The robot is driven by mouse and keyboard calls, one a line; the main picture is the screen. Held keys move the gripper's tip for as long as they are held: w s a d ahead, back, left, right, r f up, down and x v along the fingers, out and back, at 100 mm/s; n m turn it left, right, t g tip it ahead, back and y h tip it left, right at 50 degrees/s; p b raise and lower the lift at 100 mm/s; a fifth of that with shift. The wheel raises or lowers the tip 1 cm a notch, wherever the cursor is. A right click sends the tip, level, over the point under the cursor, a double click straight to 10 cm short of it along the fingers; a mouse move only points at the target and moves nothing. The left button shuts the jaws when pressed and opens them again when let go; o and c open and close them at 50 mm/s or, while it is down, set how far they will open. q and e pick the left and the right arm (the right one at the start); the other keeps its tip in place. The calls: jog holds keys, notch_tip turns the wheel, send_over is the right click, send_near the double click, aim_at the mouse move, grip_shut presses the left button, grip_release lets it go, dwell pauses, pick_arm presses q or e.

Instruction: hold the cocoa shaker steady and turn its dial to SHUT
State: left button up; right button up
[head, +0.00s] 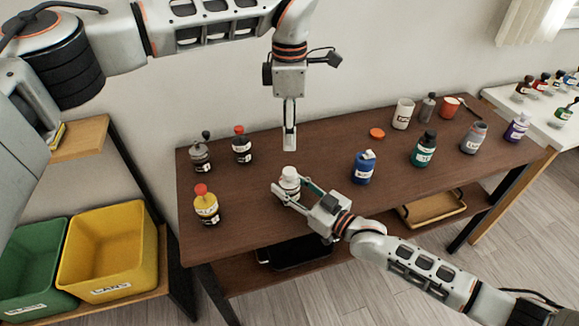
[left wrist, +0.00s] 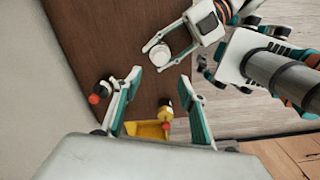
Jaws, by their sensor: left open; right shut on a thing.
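A small white-topped shaker (head: 289,178) stands near the front edge of the brown table. My right gripper (head: 291,188) is shut on its sides. The left wrist view shows the shaker's round white top (left wrist: 160,54) from above, with my right gripper's fingers around it. The dial's marking is too small to read. My left gripper (head: 290,142) points down, empty, above and slightly behind the shaker. Its two fingers (left wrist: 161,77) are apart in the left wrist view, and the shaker lies beyond their tips, not between them.
Dark bottles (head: 242,148) and a yellow red-capped bottle (head: 206,208) stand left on the table (head: 330,150). A blue bottle (head: 363,168) stands right of the shaker; a green bottle (head: 424,150) stands farther right. An orange disc (head: 377,134) lies behind. Yellow (head: 105,250) and green bins are at left.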

aim_at(290, 171)
pick_arm(q)
notch_tip(290, 171, down, 12)
jog(key=shift+r, duration=0.1)
dwell(0.4)
jog(key=c, duration=1.1)
